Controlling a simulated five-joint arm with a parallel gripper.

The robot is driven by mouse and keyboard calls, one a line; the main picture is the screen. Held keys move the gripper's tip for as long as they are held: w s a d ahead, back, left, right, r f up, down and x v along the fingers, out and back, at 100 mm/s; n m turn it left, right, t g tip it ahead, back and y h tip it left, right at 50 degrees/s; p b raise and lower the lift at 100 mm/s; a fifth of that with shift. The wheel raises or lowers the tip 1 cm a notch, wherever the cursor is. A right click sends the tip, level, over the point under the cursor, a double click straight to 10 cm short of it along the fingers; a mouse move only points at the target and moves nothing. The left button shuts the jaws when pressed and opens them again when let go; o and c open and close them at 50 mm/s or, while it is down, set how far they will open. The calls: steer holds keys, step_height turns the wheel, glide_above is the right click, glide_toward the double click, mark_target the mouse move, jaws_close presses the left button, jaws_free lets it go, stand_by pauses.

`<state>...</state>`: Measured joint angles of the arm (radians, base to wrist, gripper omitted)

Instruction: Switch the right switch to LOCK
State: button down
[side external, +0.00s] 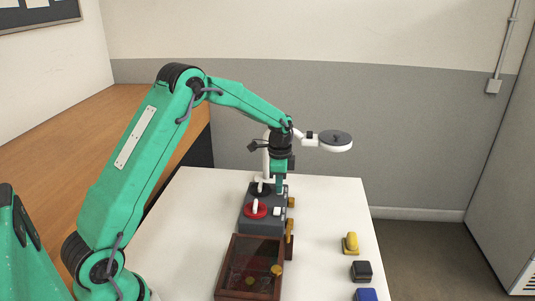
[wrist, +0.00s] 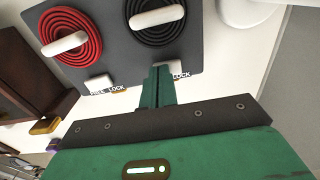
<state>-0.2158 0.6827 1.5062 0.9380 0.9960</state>
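A dark grey panel box (side external: 262,222) stands on the white table. In the wrist view it carries a red coiled dial (wrist: 68,28) at left and a black coiled dial (wrist: 157,12) at right, each with a white handle. Below the red dial is the left white switch (wrist: 99,83), with FREE and LOCK printed under it. The right switch (wrist: 180,66) shows only partly, beside the word LOCK. My gripper (wrist: 160,72) is shut, its green fingertips together just left of this switch, covering the rest of its label. Contact cannot be told. In the side view my gripper (side external: 279,183) is low at the box's far end.
A brown tray with a clear lid (side external: 232,262) is at the box's near end. A yellow object (side external: 350,243), a black block (side external: 361,271) and a blue block (side external: 366,294) lie to the right. A white stand with a round head (side external: 335,140) rises behind my gripper.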

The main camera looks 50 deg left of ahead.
steer(key=shift+s+d+f, duration=0.25)
steer(key=shift+d+f, duration=0.05)
steer(key=shift+f, duration=0.4)
steer(key=shift+w+a, duration=0.1)
steer(key=shift+w, duration=0.05)
steer(key=shift+w+a+r, duration=0.15)
steer(key=shift+w+a, duration=0.15)
steer(key=shift+a, duration=0.05)
steer(key=shift+w+a, duration=0.1)
steer(key=shift+a, duration=0.25)
steer(key=shift+r, duration=0.2)
step_height(320, 180, up, 15)
steer(key=shift+w+f, duration=0.15)
steer(key=shift+w, duration=0.05)
